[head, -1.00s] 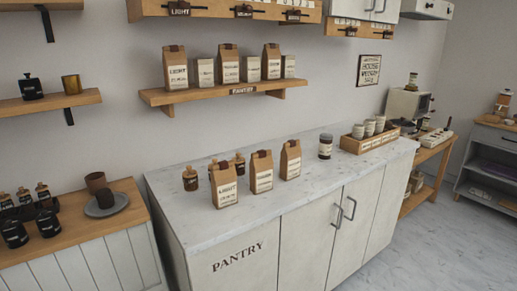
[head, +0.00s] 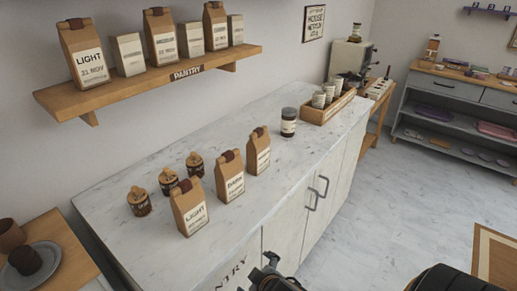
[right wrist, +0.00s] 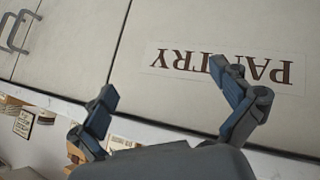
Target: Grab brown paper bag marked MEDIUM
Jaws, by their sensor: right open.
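Three brown paper bags stand upright on the marble counter. The nearest reads LIGHT (head: 190,207), the middle one (head: 229,177) seems to read DARK, and the label of the farthest bag (head: 258,151) is too small to read. On the wall shelf, a brown bag marked LIGHT (head: 82,54) stands at the left. The middle shelf bag (head: 160,36) has a label that looks like MEDIUM, and the right shelf bag (head: 215,27) is unreadable. My right gripper (right wrist: 165,87) is open and empty before the PANTRY cabinet front. It also shows below the counter's front edge (head: 270,272).
Three small dark jars (head: 168,180) stand left of the counter bags. A dark jar (head: 288,122) and a wooden crate of cups (head: 327,108) stand farther right. The shelf (head: 150,85) overhangs the counter's back. The front right of the counter is clear.

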